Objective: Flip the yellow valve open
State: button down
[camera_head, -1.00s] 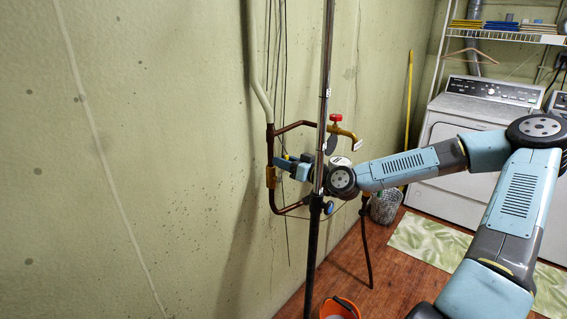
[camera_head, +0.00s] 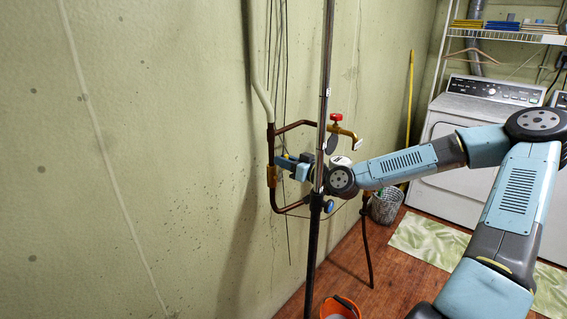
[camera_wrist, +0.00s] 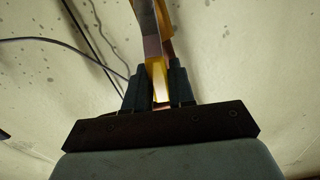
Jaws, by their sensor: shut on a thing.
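The yellow valve sits on the copper pipe loop (camera_head: 288,126) on the green wall. In the head view its brass body (camera_head: 272,176) shows at the left side of the loop. My gripper (camera_head: 281,162) is at the valve and hides most of the handle. In the wrist view the yellow handle (camera_wrist: 157,72) runs between the two dark fingers of my gripper (camera_wrist: 159,84). The fingers are closed on it from both sides. The handle's far end runs out of the top of the wrist view.
A dark vertical pole (camera_head: 318,150) stands in front of the pipes, close to my wrist. A brass tap with a red knob (camera_head: 337,118) is right of it. An orange bucket (camera_head: 340,307) stands on the wooden floor. A washing machine (camera_head: 470,130) is at the back right.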

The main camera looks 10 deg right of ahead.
jog(key=shift+s+a+n, duration=0.35)
jog(key=shift+a+n, duration=0.05)
jog(key=shift+n, duration=0.6)
jog(key=shift+d, duration=0.1)
jog(key=c, duration=1.2)
grip_release()
jog(key=shift+c, duration=0.2)
jog(key=shift+o, duration=1)
jog(key=shift+s, duration=0.1)
jog(key=v, duration=1.3)
jog(key=shift+s+d, duration=0.2)
